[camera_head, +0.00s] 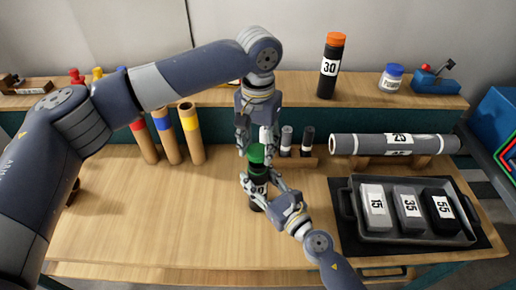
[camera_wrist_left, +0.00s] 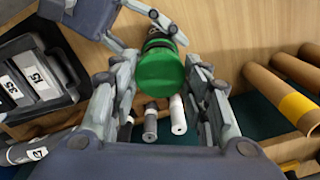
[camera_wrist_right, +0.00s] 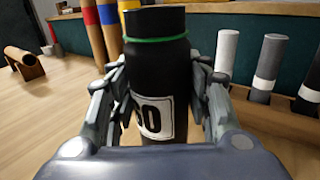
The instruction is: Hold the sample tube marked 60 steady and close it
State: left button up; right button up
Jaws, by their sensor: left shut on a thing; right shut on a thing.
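The black sample tube with a white label reading 60 (camera_head: 258,172) stands upright over the table; its label is partly cut off in the right wrist view (camera_wrist_right: 158,85). My right gripper (camera_head: 258,188) is shut on the tube's body from the front right. The tube's bare black neck and a thin green ring show in the right wrist view. My left gripper (camera_head: 255,147) points down from above and is shut on a green cap (camera_wrist_left: 163,71). The cap (camera_head: 257,153) is over the neck, which looks uncovered; the exact gap is hard to judge.
A rack with white, grey and black small tubes (camera_head: 287,139) stands just behind. Brown tubes with coloured bands (camera_head: 167,136) lean at the left. A grey roll (camera_head: 375,144) and a dark tray (camera_head: 415,233) with numbered blocks are at the right. The front left table is clear.

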pick_arm(q)
jog(key=shift+f, duration=0.4)
jog(key=shift+f, duration=0.1)
jog(key=shift+f, duration=0.75)
jog(key=shift+f, duration=0.6)
dwell(0.3)
